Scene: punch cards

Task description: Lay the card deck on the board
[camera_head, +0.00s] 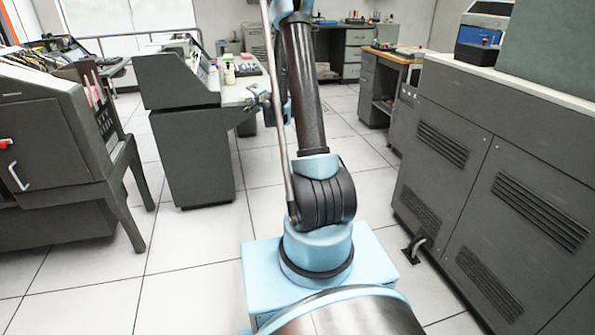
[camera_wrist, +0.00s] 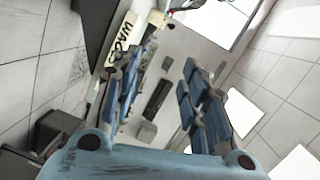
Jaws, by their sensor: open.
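My gripper (camera_head: 263,102) is beside the right edge of the white-topped desk (camera_head: 242,92) in the head view, partly hidden by my arm. In the wrist view my gripper (camera_wrist: 163,78) is open, its two blue-padded fingers wide apart with nothing held between them. I cannot pick out the card deck or the board with certainty in either view. Small bottles and a pink item (camera_head: 248,68) stand on the desk, too small to tell apart. A pale strip with dark lettering (camera_wrist: 122,42) shows beyond the left finger in the wrist view.
A grey console (camera_head: 190,130) adjoins the desk on the left. A large machine on legs (camera_head: 50,150) stands at far left. Long grey cabinets (camera_head: 500,180) line the right. A wooden-topped desk (camera_head: 390,60) is at the back. Tiled floor (camera_head: 190,250) is clear between them.

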